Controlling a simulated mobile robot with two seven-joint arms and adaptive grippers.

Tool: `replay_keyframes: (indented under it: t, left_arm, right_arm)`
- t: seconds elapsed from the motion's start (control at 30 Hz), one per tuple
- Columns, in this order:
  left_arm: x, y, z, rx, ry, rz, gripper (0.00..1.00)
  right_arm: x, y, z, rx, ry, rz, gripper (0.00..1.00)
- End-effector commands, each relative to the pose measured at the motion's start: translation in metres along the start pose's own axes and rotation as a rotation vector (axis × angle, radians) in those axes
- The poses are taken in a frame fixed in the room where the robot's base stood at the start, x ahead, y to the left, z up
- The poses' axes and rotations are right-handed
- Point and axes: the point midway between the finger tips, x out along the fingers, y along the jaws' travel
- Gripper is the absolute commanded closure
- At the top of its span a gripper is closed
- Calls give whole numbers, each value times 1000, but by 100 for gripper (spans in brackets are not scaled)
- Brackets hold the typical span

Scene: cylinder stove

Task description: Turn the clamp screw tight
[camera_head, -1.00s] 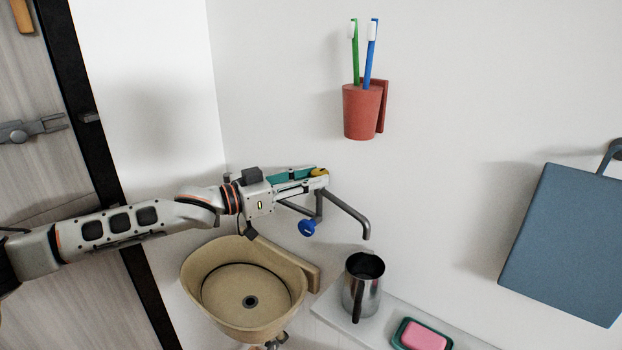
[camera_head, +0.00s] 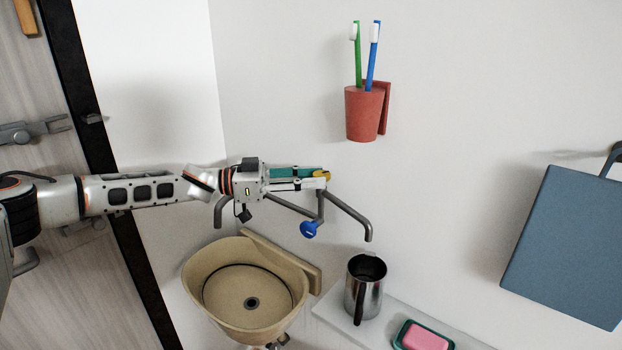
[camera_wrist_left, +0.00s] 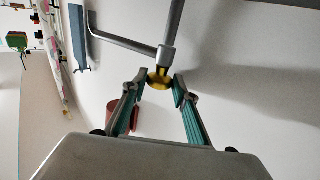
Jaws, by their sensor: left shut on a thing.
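No part that is clearly a clamp screw shows. A small yellow knob (camera_head: 326,174) sits on top of a grey pipe fixture (camera_head: 345,206) on the wall. It also shows in the left wrist view (camera_wrist_left: 158,80). My left gripper (camera_head: 318,177) reaches in from the left, its teal-lined fingers closed on either side of this knob. In the left wrist view the fingertips (camera_wrist_left: 160,88) flank the knob. A blue knob (camera_head: 308,229) hangs under the fixture, apart from the gripper. My right gripper is out of view.
Below stands a tan basin (camera_head: 205,262). A metal jug (camera_head: 375,296) and a pink soap in a green dish (camera_head: 424,338) are on a white shelf (camera_head: 345,315). A red cup (camera_head: 363,112) with toothbrushes hangs above. A blue board (camera_head: 565,245) hangs at right.

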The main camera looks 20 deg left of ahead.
Motion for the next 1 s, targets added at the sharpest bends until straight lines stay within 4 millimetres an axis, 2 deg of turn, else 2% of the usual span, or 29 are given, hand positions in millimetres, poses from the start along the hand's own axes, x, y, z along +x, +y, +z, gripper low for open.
replay_keyframes:
  t: [0.33,0.87,0.9,0.93,1.0]
  left_arm:
    - [0,-3,0,-1,1,103,93]
    - [0,-3,0,0,1,121,93]
    - [0,-3,0,0,1,121,64]
    - [0,-3,0,0,1,121,56]
    - [0,-3,0,0,1,120,55]
  right_arm:
    - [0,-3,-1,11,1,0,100]
    - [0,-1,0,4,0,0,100]
    - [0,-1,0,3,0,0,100]
    - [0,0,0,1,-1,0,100]
    - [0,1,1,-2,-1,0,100]
